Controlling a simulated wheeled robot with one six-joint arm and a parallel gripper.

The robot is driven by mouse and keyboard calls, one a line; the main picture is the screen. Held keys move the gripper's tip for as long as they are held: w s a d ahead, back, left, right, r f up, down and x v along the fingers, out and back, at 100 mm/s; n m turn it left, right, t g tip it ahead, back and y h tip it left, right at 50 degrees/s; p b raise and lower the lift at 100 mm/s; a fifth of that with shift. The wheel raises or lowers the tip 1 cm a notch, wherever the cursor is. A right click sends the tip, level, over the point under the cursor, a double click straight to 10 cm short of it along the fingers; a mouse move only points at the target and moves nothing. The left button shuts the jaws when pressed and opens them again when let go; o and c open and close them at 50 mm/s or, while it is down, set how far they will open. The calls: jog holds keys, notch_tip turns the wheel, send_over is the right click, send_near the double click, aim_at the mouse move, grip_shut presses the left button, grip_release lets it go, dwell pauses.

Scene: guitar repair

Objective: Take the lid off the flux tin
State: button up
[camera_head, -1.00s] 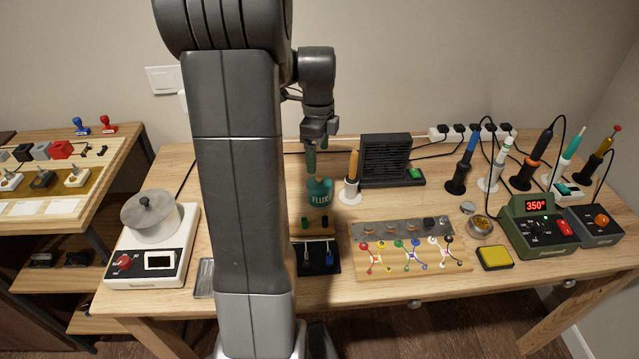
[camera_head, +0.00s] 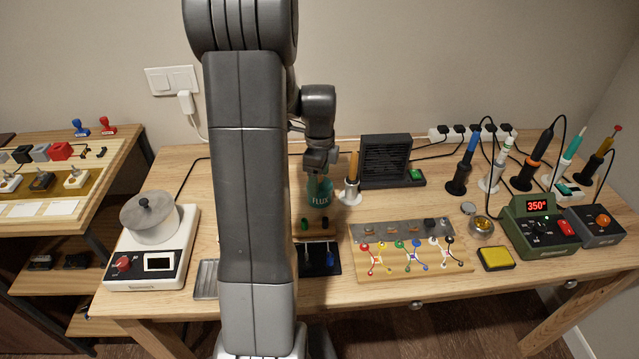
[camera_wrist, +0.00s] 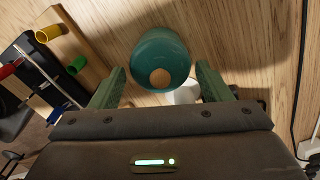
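The teal flux tin (camera_head: 320,200) stands on the wooden bench just right of my arm. Its front reads "FLUX". My gripper (camera_head: 318,181) is pointing down at the top of the tin. In the wrist view my gripper (camera_wrist: 160,70) has its two green fingers apart, one on each side of the lid, with gaps between. It is open and holds nothing. How far above the lid the fingertips are is hard to tell.
A white stand with a wooden-handled tool (camera_head: 351,185) stands close right of the tin. A black fume fan (camera_head: 385,160) is behind it. A small rack (camera_head: 314,227) with coloured tubes is in front. A wired board (camera_head: 405,250) lies front right. A solder pot (camera_head: 150,218) stands left.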

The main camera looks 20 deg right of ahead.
jog(key=shift+s, duration=0.1)
jog(key=c, duration=0.9)
jog(key=shift+c, duration=0.2)
